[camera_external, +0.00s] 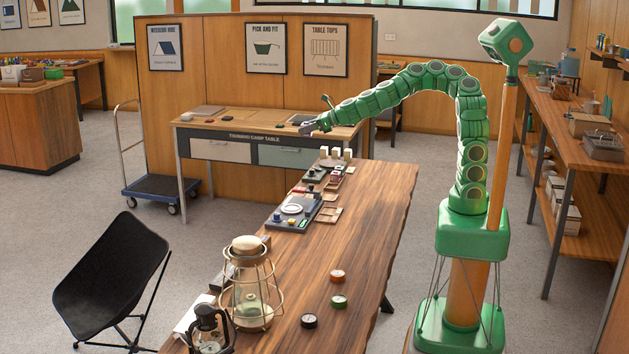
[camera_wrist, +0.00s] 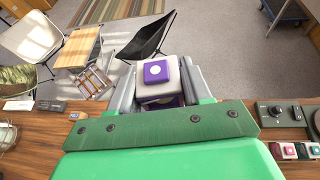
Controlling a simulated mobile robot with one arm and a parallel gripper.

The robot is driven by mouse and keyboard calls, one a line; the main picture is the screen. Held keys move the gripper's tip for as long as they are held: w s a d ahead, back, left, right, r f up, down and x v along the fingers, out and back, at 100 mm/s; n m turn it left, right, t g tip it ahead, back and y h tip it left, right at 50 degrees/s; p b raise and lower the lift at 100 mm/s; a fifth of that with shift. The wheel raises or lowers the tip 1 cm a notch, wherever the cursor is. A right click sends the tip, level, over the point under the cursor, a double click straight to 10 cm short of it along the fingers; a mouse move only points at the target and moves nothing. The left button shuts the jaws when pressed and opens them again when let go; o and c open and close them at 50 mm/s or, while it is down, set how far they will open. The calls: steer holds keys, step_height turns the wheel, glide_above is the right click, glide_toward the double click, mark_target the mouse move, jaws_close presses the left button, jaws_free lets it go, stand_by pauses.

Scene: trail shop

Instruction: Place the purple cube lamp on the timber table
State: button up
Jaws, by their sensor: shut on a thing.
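My gripper (camera_external: 312,126) is at the end of my green arm, raised in the air in the external view. In the wrist view its grey fingers (camera_wrist: 158,88) are shut on the purple cube lamp (camera_wrist: 156,72), a purple and white block with a white dot on its purple face. The long timber table (camera_external: 352,235) stands below and in front, with a brown wood top. Its wood also shows at both sides of the wrist view (camera_wrist: 40,130). The lamp is clear of the tabletop.
A black chair (camera_external: 112,265) stands left. The table's middle right is bare.

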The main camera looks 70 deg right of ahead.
steer(key=a+f+n+g+y, duration=0.2)
steer(key=a+n+y, duration=0.35)
steer(key=a, duration=0.95)
steer(key=s+a+r+n+g+y, duration=0.15)
steer(key=s+a+n+g, duration=0.35)
steer(key=a, duration=0.6)
steer(key=s+a+r+n+g+y, duration=0.1)
steer(key=s+a+n+g+y, duration=0.2)
steer(key=s+a, duration=0.6)
steer(key=s+a+r+n+g+y, duration=0.15)
steer(key=s+a+n+g, duration=0.25)
steer(key=a, duration=0.9)
step_height(320, 180, down, 22)
steer(key=shift+r, duration=0.2)
steer(key=shift+w, duration=0.15)
steer(key=w+a+f, duration=0.8)
steer(key=w, duration=0.1)
steer(key=shift+w+a+f, duration=0.1)
steer(key=shift+a+f, duration=0.15)
steer(key=shift+a, duration=0.15)
steer(key=shift+w+a+f, duration=0.3)
steer(key=shift+a+f, duration=0.05)
steer(key=shift+f, duration=0.35)
steer(key=shift+w+a+f, duration=0.1)
steer(key=shift+f, duration=1.25)
